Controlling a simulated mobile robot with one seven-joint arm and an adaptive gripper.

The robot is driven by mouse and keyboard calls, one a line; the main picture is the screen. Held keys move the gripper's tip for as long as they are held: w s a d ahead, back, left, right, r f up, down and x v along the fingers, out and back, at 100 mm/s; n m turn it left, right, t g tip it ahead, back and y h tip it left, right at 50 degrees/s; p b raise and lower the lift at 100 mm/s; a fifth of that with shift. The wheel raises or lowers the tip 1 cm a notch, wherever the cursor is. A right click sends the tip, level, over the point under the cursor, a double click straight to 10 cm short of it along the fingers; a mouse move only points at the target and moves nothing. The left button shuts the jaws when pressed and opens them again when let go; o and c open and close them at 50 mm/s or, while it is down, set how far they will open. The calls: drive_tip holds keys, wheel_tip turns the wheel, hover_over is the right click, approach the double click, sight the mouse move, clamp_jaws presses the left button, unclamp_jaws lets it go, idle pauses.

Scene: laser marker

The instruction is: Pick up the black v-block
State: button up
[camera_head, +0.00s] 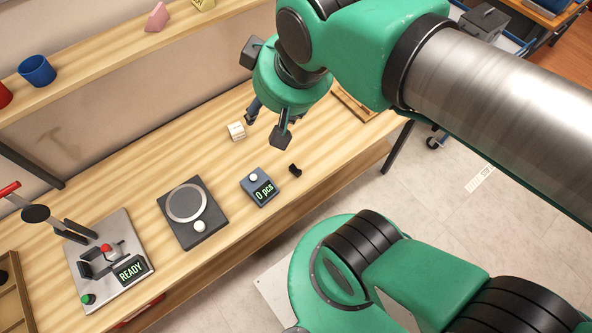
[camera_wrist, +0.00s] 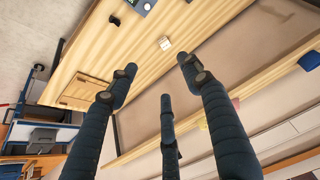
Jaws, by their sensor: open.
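The black v-block (camera_head: 295,170) is a small dark piece on the wooden bench, near its front edge and just right of the counter box. It also shows at the upper left of the wrist view (camera_wrist: 114,20). My gripper (camera_head: 268,124) hangs above the bench, up and to the left of the v-block in the head view, apart from it. In the wrist view its dark fingers (camera_wrist: 158,85) are spread with nothing between them.
A counter box (camera_head: 261,188) reading "0 pcs", a round-plate device (camera_head: 191,213) and a fixture marked "READY" (camera_head: 110,262) stand along the bench. A small white block (camera_head: 236,131) lies behind. A shelf (camera_head: 120,59) with a blue cup (camera_head: 37,70) runs along the wall.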

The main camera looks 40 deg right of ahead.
drive_tip(key=shift+w, duration=0.1)
drive_tip(key=w+f+m+g+p, duration=0.1)
drive_tip(key=w+f+m+p, duration=0.45)
drive_tip(key=w+m, duration=0.4)
drive_tip(key=m+g+p, duration=0.5)
drive_tip(key=m+p, duration=0.5)
drive_tip(key=m, duration=1.5)
hover_over(294, 172)
wheel_tip(294, 172, down, 30)
drive_tip(key=shift+f, duration=0.25)
drive_tip(key=shift+f+b, duration=3)
drive_tip(key=shift+f, duration=1.15)
